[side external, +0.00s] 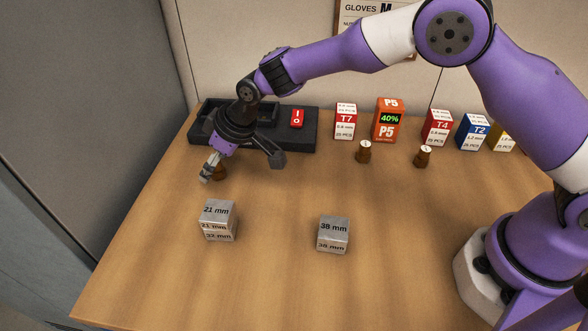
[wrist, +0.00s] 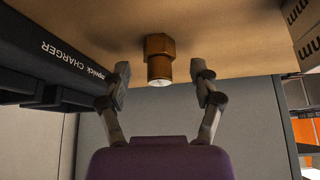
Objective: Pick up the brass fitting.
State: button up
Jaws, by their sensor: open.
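A small brass-brown fitting (side external: 220,173) stands on the table beside the left finger of my gripper (side external: 242,165) in the side view, partly hidden by that finger. In the wrist view the fitting (wrist: 159,47) has a wider hex part and a narrower round end with a pale face. There it sits between and just beyond the two fingertips of my gripper (wrist: 160,80), with a gap on each side. My gripper is open and empty. Two similar brown fittings stand farther right, one near the middle (side external: 363,152) and one right of it (side external: 423,157).
A black charger tray (side external: 300,140) with a red block (side external: 297,118) lies behind my gripper. Marked steel blocks stand in front, at left (side external: 218,218) and centre (side external: 333,234). Several small boxes, including an orange P5 box (side external: 388,120), line the back.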

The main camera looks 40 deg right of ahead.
jog(key=shift+w+a+f, duration=0.1)
jog(key=shift+w+f, duration=0.05)
jog(key=shift+f, duration=0.1)
grip_shut()
